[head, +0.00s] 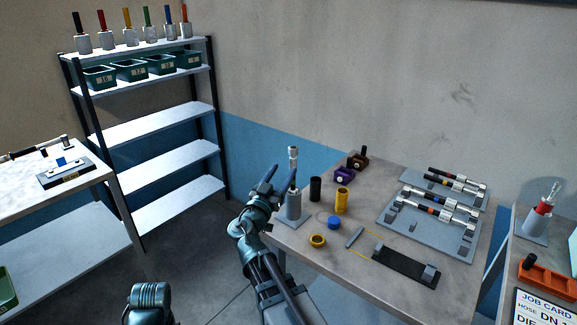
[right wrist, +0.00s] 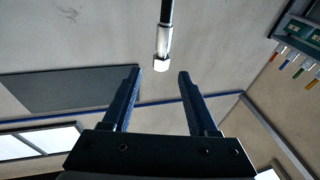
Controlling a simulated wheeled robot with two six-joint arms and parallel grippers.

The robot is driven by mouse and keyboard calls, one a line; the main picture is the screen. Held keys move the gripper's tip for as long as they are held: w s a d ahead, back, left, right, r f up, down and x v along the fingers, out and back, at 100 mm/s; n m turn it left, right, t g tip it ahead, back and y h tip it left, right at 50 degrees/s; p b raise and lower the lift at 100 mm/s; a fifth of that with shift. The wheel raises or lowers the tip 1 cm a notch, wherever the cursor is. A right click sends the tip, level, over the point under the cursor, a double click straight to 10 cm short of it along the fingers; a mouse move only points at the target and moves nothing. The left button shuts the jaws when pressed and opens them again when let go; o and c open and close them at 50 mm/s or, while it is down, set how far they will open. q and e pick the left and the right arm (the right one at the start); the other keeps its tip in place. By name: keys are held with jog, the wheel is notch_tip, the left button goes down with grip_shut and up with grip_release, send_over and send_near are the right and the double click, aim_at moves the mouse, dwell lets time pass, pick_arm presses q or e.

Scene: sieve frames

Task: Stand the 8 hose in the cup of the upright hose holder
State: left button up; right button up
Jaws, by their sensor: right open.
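A short hose (head: 293,155) with a silver end fitting stands upright in the grey cup of the upright hose holder (head: 293,206), near the table's left corner. Its marking cannot be read. My right gripper (head: 281,174) is open beside the upper part of the hose, with its blue fingers pointing towards it. In the right wrist view, the hose's silver fitting (right wrist: 162,60) and some black hose show just ahead of the gap between the open fingertips (right wrist: 158,75), apart from both. The lower end of the hose is hidden inside the cup.
Close by stand a black cylinder (head: 315,189), a yellow cylinder (head: 341,201), a blue cap (head: 334,222) and a yellow ring (head: 317,240). A grey rack (head: 428,240) with several hoses lies to the right. Another upright holder (head: 534,226) stands on the right table.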

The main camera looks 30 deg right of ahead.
jog(key=b+v, duration=0.1)
jog(key=v, duration=0.5)
jog(key=shift+s+a, duration=0.2)
jog(key=shift+a, duration=0.05)
jog(key=shift+f, duration=0.1)
dwell(0.6)
jog(key=s+a+f+n+g+y+p, duration=0.1)
jog(key=s+a+f+n+g+y, duration=0.25)
jog(key=f, duration=0.55)
jog(key=s+a+f+n+g+y, duration=0.25)
jog(key=a+f+g+y, duration=0.2)
jog(key=f, duration=0.35)
jog(key=s+a+f+n+g+y, duration=0.2)
jog(key=s+a+f+n+y, duration=0.1)
jog(key=s+a, duration=0.3)
jog(key=s+a+f+n+g+y+p, duration=0.1)
jog(key=s+a+f+n+g+y, duration=0.1)
jog(key=a, duration=0.8)
jog(key=s+f+n+y, duration=0.1)
jog(key=s+f+n, duration=0.1)
jog(key=s+n, duration=0.1)
jog(key=shift+s+a+g+y, duration=0.3)
jog(key=shift+s+g+y, duration=0.1)
